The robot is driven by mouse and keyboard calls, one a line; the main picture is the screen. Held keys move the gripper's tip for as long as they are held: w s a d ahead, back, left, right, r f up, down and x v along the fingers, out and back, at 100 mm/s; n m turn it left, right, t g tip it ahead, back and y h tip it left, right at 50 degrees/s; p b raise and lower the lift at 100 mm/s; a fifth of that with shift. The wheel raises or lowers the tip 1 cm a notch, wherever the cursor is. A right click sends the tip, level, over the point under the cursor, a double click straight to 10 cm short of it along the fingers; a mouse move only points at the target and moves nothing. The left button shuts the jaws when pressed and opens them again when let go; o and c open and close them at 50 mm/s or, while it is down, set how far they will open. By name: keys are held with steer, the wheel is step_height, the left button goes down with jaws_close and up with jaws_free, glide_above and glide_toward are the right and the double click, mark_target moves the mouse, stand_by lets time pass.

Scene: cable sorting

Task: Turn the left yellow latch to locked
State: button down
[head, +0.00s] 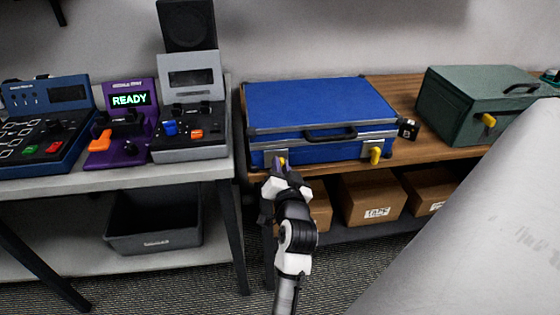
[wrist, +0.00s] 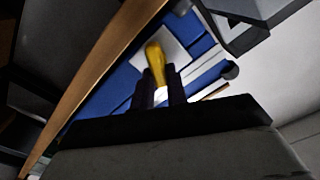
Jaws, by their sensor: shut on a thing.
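The blue case (head: 315,103) lies shut on the wooden bench, its front facing me. Its left yellow latch (head: 283,160) sits on a silver plate and is mostly hidden behind my gripper (head: 279,168). In the wrist view the latch (wrist: 154,52) stands out between the two dark fingers of my gripper (wrist: 160,78), which are shut on it. The latch's exact turn angle is hard to tell. The right yellow latch (head: 375,156) hangs downward on its own plate, clear of my gripper.
A black handle (head: 330,135) is on the case front between the latches. A green box (head: 470,105) with a yellow latch (head: 489,120) stands at right. Cardboard boxes (head: 372,197) are on the shelf below. At left, a grey table (head: 200,165) holds several devices.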

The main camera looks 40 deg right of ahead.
steer(key=m+p, duration=0.2)
steer(key=m, duration=0.2)
steer(key=m+p, duration=0.3)
steer(key=f+m+p, duration=0.1)
steer(key=m+p, duration=0.1)
steer(key=m, duration=0.2)
steer(key=shift+s+d+m+p, duration=0.2)
steer(key=shift+d+m+p, duration=0.05)
steer(key=shift+m+p, duration=0.1)
steer(key=shift+f, duration=0.1)
steer(key=c, duration=1.4)
jaws_free()
steer(key=b+v, duration=0.1)
steer(key=v, duration=0.6)
steer(key=shift+s+b, duration=0.25)
steer(key=shift+b, duration=0.15)
